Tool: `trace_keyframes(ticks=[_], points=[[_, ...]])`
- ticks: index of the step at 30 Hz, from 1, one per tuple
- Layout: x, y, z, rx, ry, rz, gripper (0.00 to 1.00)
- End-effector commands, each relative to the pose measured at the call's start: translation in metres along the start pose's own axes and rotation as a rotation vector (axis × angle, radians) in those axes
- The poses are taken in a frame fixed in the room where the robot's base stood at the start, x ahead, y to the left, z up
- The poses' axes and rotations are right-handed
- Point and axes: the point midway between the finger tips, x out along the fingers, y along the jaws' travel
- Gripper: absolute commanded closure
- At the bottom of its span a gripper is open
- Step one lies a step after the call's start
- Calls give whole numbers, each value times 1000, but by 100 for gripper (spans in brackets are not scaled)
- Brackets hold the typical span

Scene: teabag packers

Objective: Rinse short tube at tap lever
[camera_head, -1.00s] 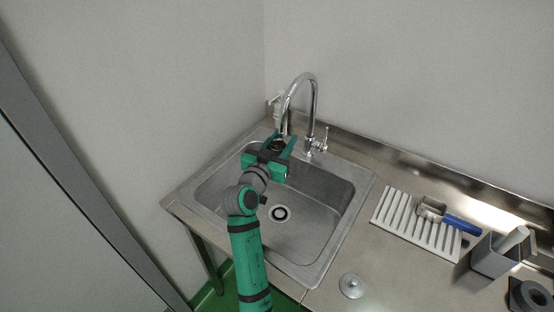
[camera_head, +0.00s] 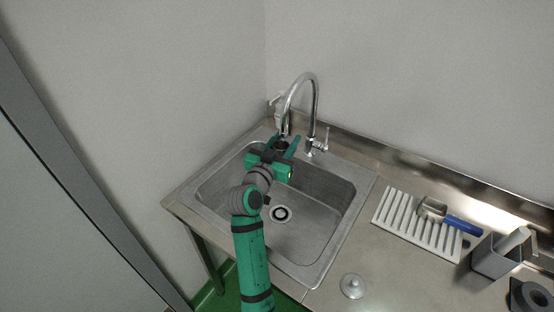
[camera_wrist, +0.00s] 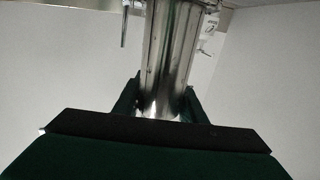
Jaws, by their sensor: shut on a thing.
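My gripper (camera_head: 284,142) is over the back left part of the sink, close under the faucet spout. In the wrist view my gripper (camera_wrist: 160,100) is shut on a shiny metal short tube (camera_wrist: 168,55), with one finger on each side of it. In the head view the tube is mostly hidden by the gripper. The chrome gooseneck faucet (camera_head: 316,95) stands behind the sink. Its tap lever (camera_head: 325,138) is at the right of its base. Whether water runs cannot be told.
The steel sink basin (camera_head: 320,225) is empty, with a round drain. To the right are a white ribbed rack (camera_head: 395,215), a scoop with a blue handle (camera_head: 460,224), a grey holder (camera_head: 490,262) and a round lid (camera_head: 352,286). Walls close the back and left.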

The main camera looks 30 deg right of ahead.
Motion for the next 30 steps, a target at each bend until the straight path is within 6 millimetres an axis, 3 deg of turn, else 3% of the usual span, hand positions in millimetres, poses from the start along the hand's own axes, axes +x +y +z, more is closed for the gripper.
trace_keyframes(ticks=[30], points=[[-60,32,0,0,1,-1,92]])
